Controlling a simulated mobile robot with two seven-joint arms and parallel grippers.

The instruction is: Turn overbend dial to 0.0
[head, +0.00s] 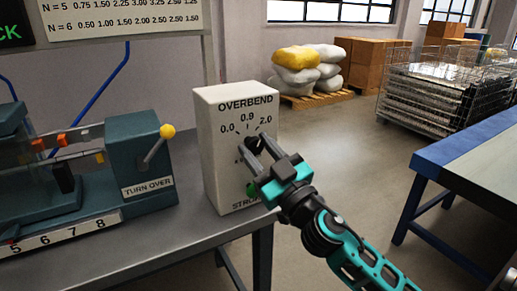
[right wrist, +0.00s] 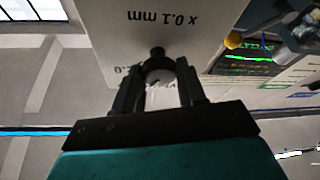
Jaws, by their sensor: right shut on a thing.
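The overbend dial (head: 253,143) is a small dark knob on the front of a white box (head: 222,130) headed OVERBEND. The labels 0.0, 0.9 and 2.0 stand around it, with 0.0 at its upper left. My right gripper (head: 253,147) is shut on the dial, one finger on each side. The fingers cover much of the dial, and I cannot tell where it points. In the right wrist view a dark knob (right wrist: 157,51) shows at the fingertips, in front of the upside-down box face. My left gripper is out of view.
A green button (head: 251,189) sits low on the box, partly behind my right gripper. Left of the box is a teal machine with a yellow-knobbed lever (head: 167,131) marked TURN OVER. A blue-edged bench (head: 440,160) stands at the right.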

